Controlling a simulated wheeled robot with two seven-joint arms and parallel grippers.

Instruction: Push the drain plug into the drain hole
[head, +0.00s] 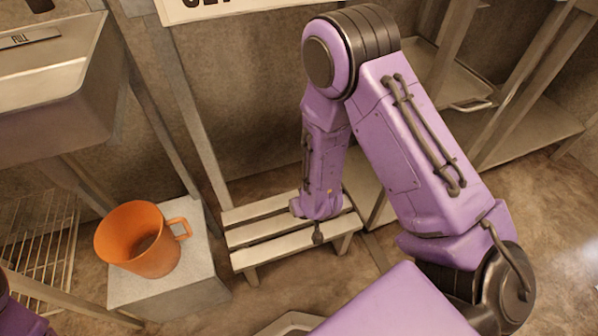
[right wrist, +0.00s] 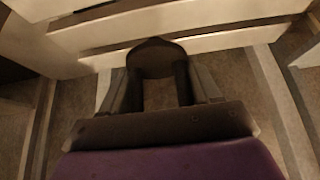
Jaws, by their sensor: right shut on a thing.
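My right gripper (right wrist: 157,76) is shut on a dark, round-edged piece (right wrist: 156,55) that looks like the drain plug; it sits between the two fingertips in the right wrist view. In the head view my right arm reaches down to a low slatted bench, and the gripper (head: 318,236) shows only as a small dark bit under the purple wrist, in front of the slats. The plug cannot be made out there. I cannot make out a drain hole in either view. My left gripper is not in view.
The pale slatted bench (head: 262,234) stands low by the wall; its slats (right wrist: 210,42) cross the top of the wrist view. An orange mug (head: 150,250) stands on a grey block (head: 190,290) to the left. A metal sink (head: 50,90) is upper left. Shelving (head: 530,130) stands right.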

